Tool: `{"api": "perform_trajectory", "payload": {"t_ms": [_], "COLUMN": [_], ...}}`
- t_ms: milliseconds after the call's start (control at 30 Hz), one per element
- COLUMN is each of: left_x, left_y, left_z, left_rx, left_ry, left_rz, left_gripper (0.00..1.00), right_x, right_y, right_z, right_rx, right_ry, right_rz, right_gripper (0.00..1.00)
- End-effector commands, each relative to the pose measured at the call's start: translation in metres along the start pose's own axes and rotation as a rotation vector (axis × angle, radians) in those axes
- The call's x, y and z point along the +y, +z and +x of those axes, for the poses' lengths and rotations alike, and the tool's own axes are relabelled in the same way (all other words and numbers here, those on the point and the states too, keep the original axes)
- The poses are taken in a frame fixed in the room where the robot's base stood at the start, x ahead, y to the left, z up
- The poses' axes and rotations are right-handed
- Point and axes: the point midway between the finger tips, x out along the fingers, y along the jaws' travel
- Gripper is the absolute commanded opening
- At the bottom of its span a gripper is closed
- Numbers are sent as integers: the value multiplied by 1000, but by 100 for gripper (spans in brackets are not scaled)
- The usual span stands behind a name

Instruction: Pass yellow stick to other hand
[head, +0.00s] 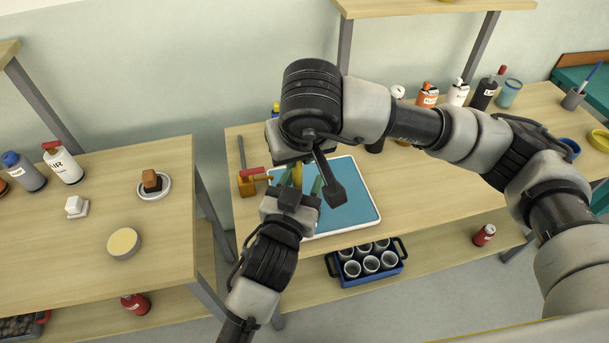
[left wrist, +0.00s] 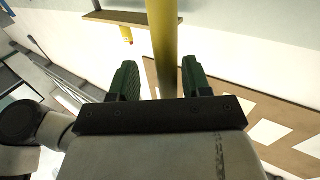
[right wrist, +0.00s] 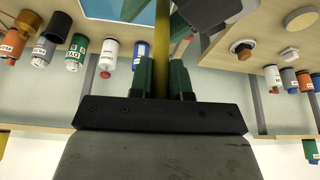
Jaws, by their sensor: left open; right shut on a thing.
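The yellow stick (head: 297,174) shows as a short piece between my two grippers, above the blue tray. My right gripper (right wrist: 162,66) is shut on the stick (right wrist: 161,38), which runs out between its green fingers in the right wrist view. My left gripper (head: 299,184) is open below the right one. In the left wrist view the stick (left wrist: 164,48) stands between the open fingers (left wrist: 158,76), nearer the right finger, and its lower end is hidden by the gripper body. In the head view my right arm hides the right fingers.
The blue tray (head: 350,206) with a white rim lies under the grippers. A red-handled tool (head: 256,174) lies at its left. Several bottles (head: 457,93) stand along the back right. A blue crate (head: 371,277) of cups sits on the lower shelf. A gap separates the left table (head: 70,258).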

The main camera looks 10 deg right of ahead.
Motion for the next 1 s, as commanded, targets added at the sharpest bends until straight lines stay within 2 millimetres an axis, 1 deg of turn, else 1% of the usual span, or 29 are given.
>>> {"api": "perform_trajectory", "payload": {"t_ms": [33, 100, 200, 467, 567, 600, 767, 800, 867, 900, 967, 1000], "left_x": [0, 0, 0, 0, 0, 0, 1, 2, 2, 3, 3, 3], "left_y": [0, 0, 0, 0, 0, 0, 0, 0, -1, -1, -1, -1], "left_z": [6, 10, 14, 15, 15, 15, 15, 15, 14, 14, 14, 14], "left_rx": [1, 0, 0, 0, 0, 0, 0, 1, 1, 2, 3, 3], "left_ry": [0, 0, 0, 0, 0, 0, 2, 3, 5, 6, 6, 6], "left_rz": [0, -1, -1, -1, -1, -1, -1, -1, -1, -1, -2, -2], "left_gripper": [48, 48, 48, 48, 34, 28, 4, 0, 0, 0, 0, 0], "right_x": [0, 0, 0, 0, 0, 0, -1, -1, -1, -1, -2, -1], "right_y": [0, 0, 0, 0, 0, 0, 0, 0, -1, -1, -1, -1], "right_z": [0, 0, 0, 0, 0, 0, 0, 0, 0, 0, -1, -1], "right_rx": [0, 0, 0, 0, 0, 0, 2, 3, 4, 5, 5, 5], "right_ry": [0, 0, 0, 0, 0, 0, -2, -3, -4, -5, -6, -5], "right_rz": [0, 0, 0, 0, 0, 0, 0, 0, 0, 0, 0, 0], "right_gripper": [0, 0, 0, 0, 0, 0, 0, 0, 0, 21, 30, 36]}}
